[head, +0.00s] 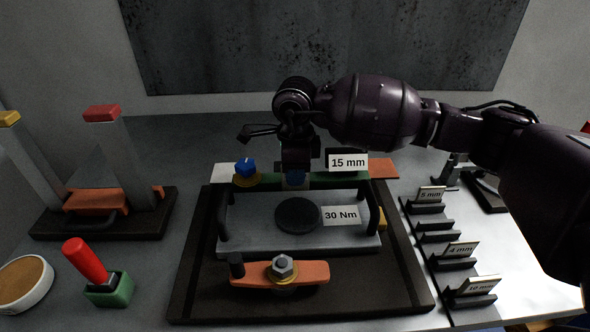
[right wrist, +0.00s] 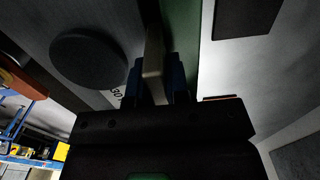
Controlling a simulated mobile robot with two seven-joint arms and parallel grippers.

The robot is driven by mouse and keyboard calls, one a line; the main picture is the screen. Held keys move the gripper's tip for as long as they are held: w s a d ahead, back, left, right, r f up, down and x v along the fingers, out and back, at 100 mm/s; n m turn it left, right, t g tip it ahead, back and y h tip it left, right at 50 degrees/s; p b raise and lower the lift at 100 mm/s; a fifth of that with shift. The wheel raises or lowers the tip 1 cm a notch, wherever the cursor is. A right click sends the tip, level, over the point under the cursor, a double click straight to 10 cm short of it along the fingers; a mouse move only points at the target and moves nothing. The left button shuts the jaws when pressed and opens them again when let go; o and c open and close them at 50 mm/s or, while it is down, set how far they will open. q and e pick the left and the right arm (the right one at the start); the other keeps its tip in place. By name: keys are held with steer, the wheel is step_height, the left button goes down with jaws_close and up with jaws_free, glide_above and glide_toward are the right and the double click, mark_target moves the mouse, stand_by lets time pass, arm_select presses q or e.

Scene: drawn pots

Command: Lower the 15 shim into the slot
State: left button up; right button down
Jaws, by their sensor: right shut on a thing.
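The 15 shim carries a white "15 mm" label (head: 348,162) at the back of the fixture in the head view. My right gripper (head: 296,178) is over the back edge of the grey plate (head: 260,235), beside the green bar (head: 342,182). In the right wrist view its blue fingers are shut on a thin grey-tan plate, the shim (right wrist: 154,65), which stands on edge between the grey plate and the green strip (right wrist: 190,30). The slot is largely hidden by the gripper, so I cannot tell how deep the shim sits. My left gripper is not in view.
The grey plate has black handles, a round dark disc (head: 297,215) and a "30 Nm" label (head: 341,215). An orange clamp (head: 250,274) lies in front. Labelled shims stand in a rack (head: 448,265) at right. A red-handled tool (head: 86,262) stands at left.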

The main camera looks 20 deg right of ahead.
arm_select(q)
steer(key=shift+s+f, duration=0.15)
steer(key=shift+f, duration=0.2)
arm_select(e)
steer(key=shift+f, duration=0.65)
steer(key=c, duration=1)
jaws_free()
steer(key=shift+f, duration=0.1)
step_height(320, 180, up, 4)
steer(key=shift+f, duration=0.1)
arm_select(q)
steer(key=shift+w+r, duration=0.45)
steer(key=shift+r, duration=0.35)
arm_select(e)
step_height(320, 180, up, 7)
steer(key=shift+r, duration=0.15)
